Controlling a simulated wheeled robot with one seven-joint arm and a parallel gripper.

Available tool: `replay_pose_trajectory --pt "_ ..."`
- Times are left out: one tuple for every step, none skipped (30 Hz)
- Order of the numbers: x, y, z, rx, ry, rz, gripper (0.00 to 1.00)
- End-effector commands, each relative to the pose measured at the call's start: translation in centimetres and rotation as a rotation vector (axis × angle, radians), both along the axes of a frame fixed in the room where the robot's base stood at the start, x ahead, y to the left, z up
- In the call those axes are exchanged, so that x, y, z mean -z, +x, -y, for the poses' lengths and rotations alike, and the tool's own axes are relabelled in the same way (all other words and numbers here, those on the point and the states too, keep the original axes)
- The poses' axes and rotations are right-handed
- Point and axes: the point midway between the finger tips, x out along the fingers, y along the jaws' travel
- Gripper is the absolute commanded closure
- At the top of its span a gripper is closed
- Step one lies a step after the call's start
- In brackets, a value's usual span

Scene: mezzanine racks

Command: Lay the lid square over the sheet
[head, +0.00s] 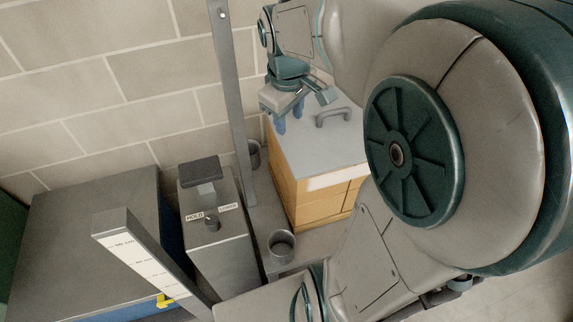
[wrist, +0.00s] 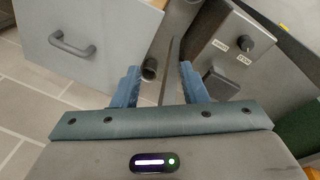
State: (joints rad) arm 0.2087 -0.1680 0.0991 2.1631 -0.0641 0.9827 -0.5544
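A flat grey panel with a bar handle (head: 333,115), which looks like the lid (head: 312,146), lies on top of a wooden, drawer-like box (head: 310,208). It also shows at the left in the wrist view (wrist: 105,75). A pale strip (head: 325,181) shows at the panel's near edge; I cannot tell whether it is the sheet. No other sheet is visible. My gripper (head: 289,119) has two blue fingers and is open and empty. It is above the panel's far left corner, left of the handle. In the wrist view nothing is between the fingers (wrist: 159,69).
A grey post (head: 236,120) rises left of the box. A grey unit with HOLD and LOWER labels (head: 213,225) and a marked upright (head: 140,255) stand further left, beside a large grey-topped block (head: 85,230). A small cup (head: 281,245) is in front. A block wall (head: 90,90) closes the back.

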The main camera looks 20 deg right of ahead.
Motion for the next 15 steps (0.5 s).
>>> replay_pose_trajectory --pt "0.1 -2.0 -1.2 0.069 0.02 0.028 0.61" --pt "0.3 -3.1 -1.7 0.117 0.036 0.041 0.61" --pt "0.6 -4.4 -2.4 0.175 0.056 0.055 0.61" --pt "0.9 -5.3 -2.8 0.217 0.072 0.067 0.61" --pt "1.1 -6.1 -3.1 0.257 0.087 0.076 0.61" --pt "1.5 -7.1 -3.6 0.304 0.107 0.086 0.61" --pt "1.7 -7.8 -3.8 0.337 0.121 0.093 0.61" --pt "2.0 -8.3 -4.1 0.365 0.134 0.099 0.61" --pt "2.3 -9.0 -4.3 0.398 0.149 0.104 0.61" --pt "2.4 -9.4 -4.5 0.419 0.158 0.108 0.61" --pt "2.6 -9.7 -4.6 0.436 0.165 0.109 0.61" --pt "2.7 -10.0 -4.7 0.453 0.173 0.112 0.61" --pt "2.8 -10.2 -4.8 0.462 0.178 0.113 0.61" --pt "2.9 -10.3 -4.8 0.468 0.18 0.114 0.61" --pt "3.0 -10.4 -4.8 0.473 0.182 0.114 0.61"
